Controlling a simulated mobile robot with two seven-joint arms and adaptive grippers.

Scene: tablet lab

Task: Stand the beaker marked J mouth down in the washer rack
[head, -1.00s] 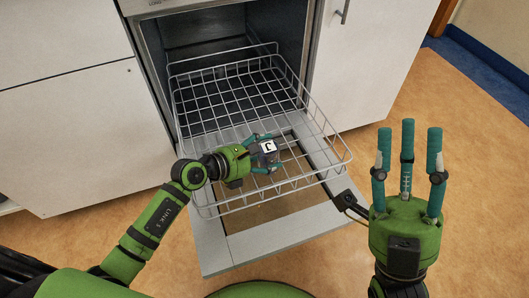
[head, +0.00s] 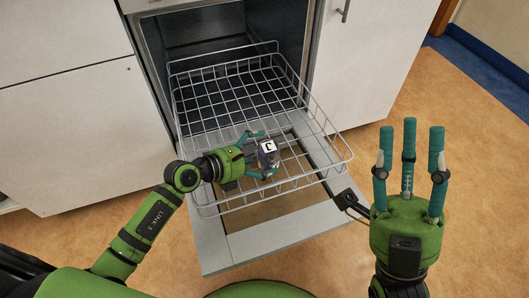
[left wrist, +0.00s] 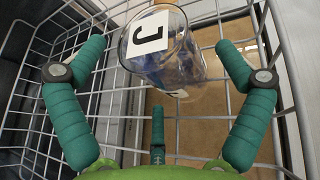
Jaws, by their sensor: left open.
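The clear beaker marked J (head: 268,156) stands in the washer rack (head: 212,211), near its front. Its white J label faces up on the top end, which looks like a closed base, so it appears mouth down; the lower end is hard to see. The left wrist view shows the beaker (left wrist: 180,68) from above, slightly slanted in the picture, with a second label low on its side. My left gripper (head: 260,153) is open, fingers spread either side of the beaker with gaps. My right gripper (head: 410,160) is open and empty, to the right outside the rack.
The rack is pulled out over the lowered washer door (head: 275,236). Its wire walls rise around the beaker and my left fingers. The rest of the rack is empty. White cabinets (head: 370,70) flank the washer, and open floor (head: 470,140) lies to the right.

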